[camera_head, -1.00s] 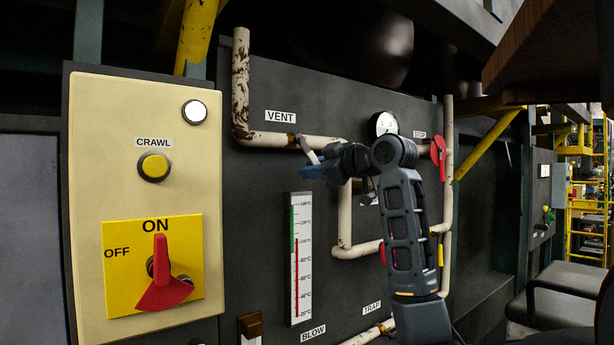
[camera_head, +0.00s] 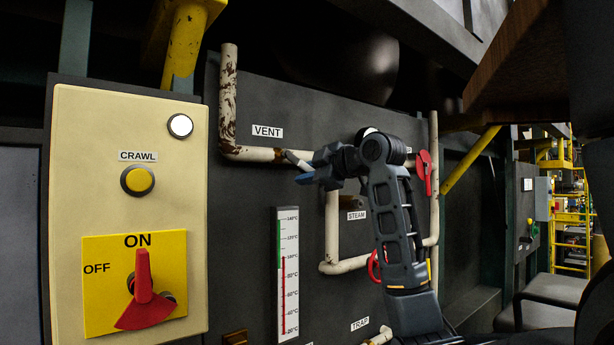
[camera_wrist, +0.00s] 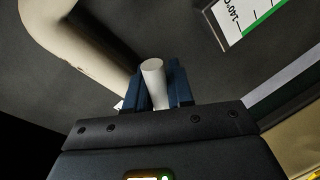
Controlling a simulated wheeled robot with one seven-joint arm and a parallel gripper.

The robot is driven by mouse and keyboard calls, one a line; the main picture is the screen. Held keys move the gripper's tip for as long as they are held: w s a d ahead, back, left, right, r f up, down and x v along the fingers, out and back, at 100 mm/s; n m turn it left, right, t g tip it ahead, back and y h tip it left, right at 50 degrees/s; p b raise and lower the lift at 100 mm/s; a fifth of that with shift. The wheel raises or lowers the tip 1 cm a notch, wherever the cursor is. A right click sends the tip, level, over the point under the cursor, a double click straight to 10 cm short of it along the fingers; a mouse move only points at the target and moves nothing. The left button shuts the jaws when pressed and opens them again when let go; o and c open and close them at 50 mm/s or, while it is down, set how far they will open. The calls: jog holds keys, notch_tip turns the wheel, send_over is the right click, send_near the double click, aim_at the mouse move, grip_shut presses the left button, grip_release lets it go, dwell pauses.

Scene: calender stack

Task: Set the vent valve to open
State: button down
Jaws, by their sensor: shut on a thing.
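The vent valve's pale lever (camera_head: 295,159) sits on the cream pipe (camera_head: 252,153) just below the VENT label (camera_head: 267,131). It slants down to the right, close to the pipe's line. My gripper (camera_head: 306,172) reaches in from the right and its blue fingers are at the lever's free end. In the wrist view the pale round lever (camera_wrist: 154,76) stands between my two blue fingers (camera_wrist: 155,92), which are shut on it. The lever's base and the valve body are hidden in the wrist view.
A cream panel with a yellow CRAWL button (camera_head: 138,181) and a red ON/OFF switch (camera_head: 143,284) stands left. A thermometer scale (camera_head: 288,270) is below my gripper. A red STOP-side lever (camera_head: 424,170) and red wheel (camera_head: 376,265) are near my arm. A brown overhang (camera_head: 520,60) is upper right.

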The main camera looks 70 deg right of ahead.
jog(key=c, duration=1.1)
grip_release()
jog(key=shift+r, duration=0.1)
